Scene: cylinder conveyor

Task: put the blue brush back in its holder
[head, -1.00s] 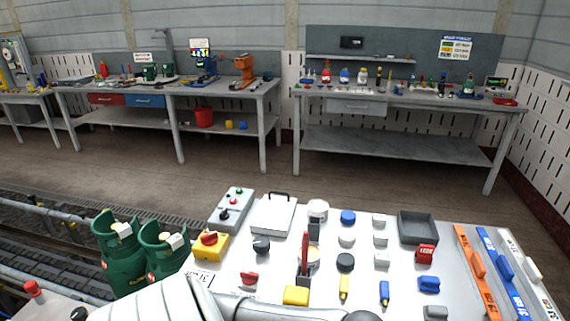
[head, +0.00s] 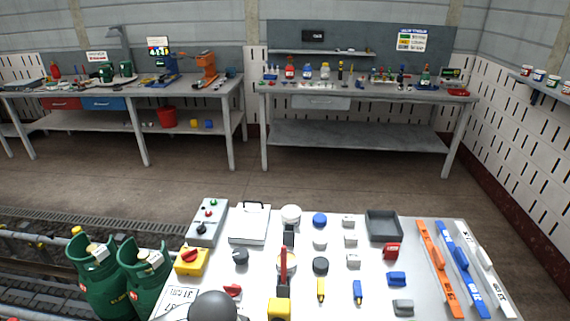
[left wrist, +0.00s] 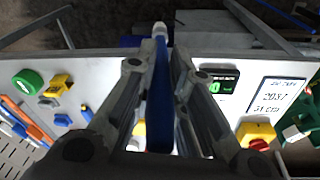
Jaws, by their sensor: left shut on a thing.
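My left gripper (left wrist: 158,68) is in the left wrist view, its two fingers closed on a long blue thing (left wrist: 160,92) with a white end, which looks like the blue brush. The brush runs lengthwise between the fingers, and its lower part is partly hidden by them. In the head view neither the left gripper nor the brush can be made out. I cannot identify the brush's holder. My right gripper is not in view.
The white table (head: 205,277) holds several caps, knobs and blocks. A grey tray (head: 384,226) is at its far side, with orange (head: 436,268) and blue (head: 461,265) strips at right. Green cylinders (head: 95,275) stand at left. Workbenches (head: 358,134) are across open floor.

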